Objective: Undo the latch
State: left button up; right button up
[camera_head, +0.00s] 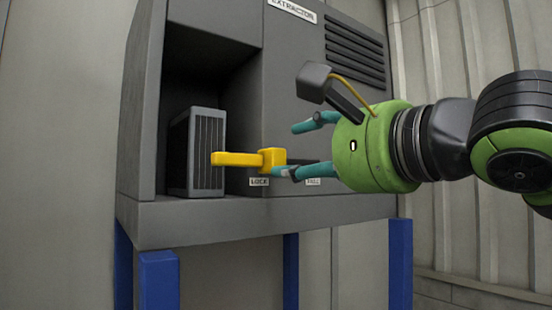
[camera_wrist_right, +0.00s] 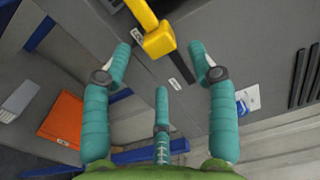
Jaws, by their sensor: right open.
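A yellow latch (camera_head: 238,159) sits on the front of the grey extractor cabinet (camera_head: 250,217). Its bar lies level and reaches left across the front of the dark filter block (camera_head: 207,152) in the open bay. My right gripper (camera_head: 302,150) is open at the right of the latch, with its lower finger close to the latch's block; I cannot tell whether they touch. In the right wrist view the latch (camera_wrist_right: 158,42) shows ahead, between the spread teal fingers (camera_wrist_right: 165,75), with nothing held. My left gripper is not in view.
A LOCK label (camera_head: 259,182) and a second label (camera_head: 313,181) sit below the latch, and a dark slot runs right from it. Blue legs (camera_head: 158,280) carry the cabinet. An orange panel (camera_wrist_right: 62,118) and a pale grey object (camera_wrist_right: 19,100) show at lower left in the wrist view.

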aim_at(281, 158)
jog(key=p+x, duration=0.3)
jog(key=x, duration=0.3)
jog(key=shift+w+r+p, duration=0.1)
jog(key=shift+w+p, duration=0.1)
jog(key=shift+p, duration=0.1)
jog(key=shift+w+a, duration=0.2)
jog(key=shift+a, duration=0.1)
jog(key=shift+d, duration=0.1)
grip_shut()
